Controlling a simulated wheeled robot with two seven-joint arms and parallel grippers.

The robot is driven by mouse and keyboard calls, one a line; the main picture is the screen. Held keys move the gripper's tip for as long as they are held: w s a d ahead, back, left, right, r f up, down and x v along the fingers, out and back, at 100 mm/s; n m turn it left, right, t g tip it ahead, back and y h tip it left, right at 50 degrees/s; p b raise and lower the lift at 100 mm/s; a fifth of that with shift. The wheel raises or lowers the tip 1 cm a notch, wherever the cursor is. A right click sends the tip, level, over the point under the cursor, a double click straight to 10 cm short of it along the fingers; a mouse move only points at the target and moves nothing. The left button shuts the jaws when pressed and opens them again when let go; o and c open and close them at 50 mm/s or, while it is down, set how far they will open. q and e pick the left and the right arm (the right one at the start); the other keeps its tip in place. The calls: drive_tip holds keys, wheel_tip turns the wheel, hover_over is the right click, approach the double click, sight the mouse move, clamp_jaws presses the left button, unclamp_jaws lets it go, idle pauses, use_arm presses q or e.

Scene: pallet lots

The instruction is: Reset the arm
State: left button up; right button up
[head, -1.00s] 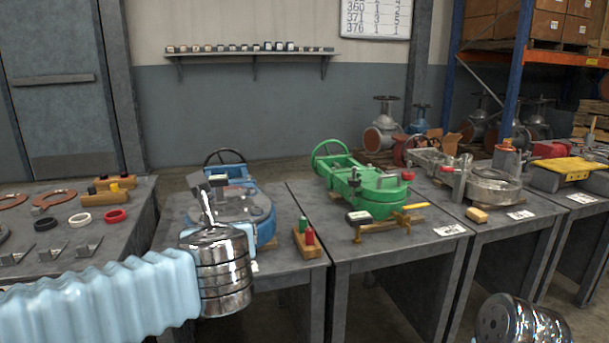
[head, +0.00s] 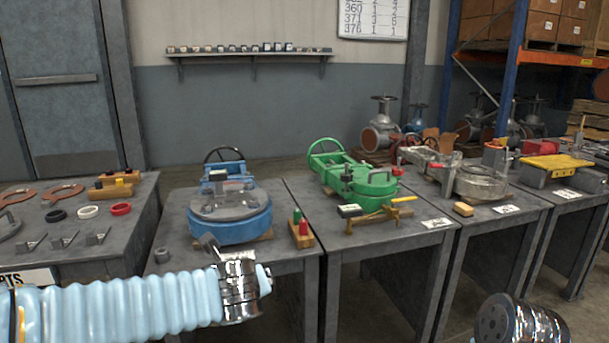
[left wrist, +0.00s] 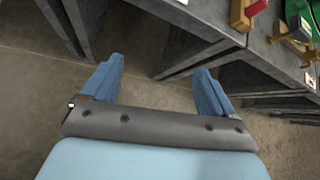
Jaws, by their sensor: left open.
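My left arm comes in from the left in the head view, in a pale blue ribbed sleeve with a shiny metal wrist. My left gripper (left wrist: 158,88) shows in the left wrist view with two blue fingers spread apart. It is open and empty, over the concrete floor in front of the tables. In the head view its fingers are mostly hidden behind the wrist. A shiny metal part of my right arm shows at the bottom right of the head view; its gripper is not seen.
A wooden block with red and green pieces (head: 301,232) is near a table edge. Rings (head: 88,212) lie at left.

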use_arm(q)
drive_tip(key=s+d+f+n+g+h+p, duration=0.1)
drive_tip(key=s+f+n+g+h, duration=0.2)
drive_tip(key=f, duration=0.6)
drive_tip(key=s+d+f+n+g, duration=0.25)
drive_tip(key=f+n, duration=0.35)
drive_tip(key=f, duration=0.3)
drive_tip(key=s+f+n+g+h+p, duration=0.1)
drive_tip(key=s+f+n+g+h, duration=0.2)
drive_tip(key=f, duration=0.6)
drive_tip(key=s+a+f+n+p, duration=0.1)
drive_tip(key=s+f+n, duration=0.4)
drive_tip(key=n, duration=0.5)
drive_tip(key=s+a+f+n, duration=0.2)
drive_tip(key=s+f+n, duration=0.4)
drive_tip(key=f+n, duration=0.2)
drive_tip(key=shift+a+f+n+p, duration=0.3)
drive_tip(key=shift+f+n+p, duration=0.1)
drive_tip(key=shift+n, duration=0.8)
use_arm(e)
drive_tip(key=r, duration=0.2)
drive_tip(key=a+r, duration=0.1)
drive_tip(key=shift+s+a+r, duration=0.1)
drive_tip(key=shift+s+r, duration=0.1)
drive_tip(key=shift+r, duration=0.15)
use_arm(q)
drive_tip(key=shift+w+r, duration=0.1)
drive_tip(key=shift+w, duration=0.05)
use_arm(e)
drive_tip(key=shift+r, duration=0.1)
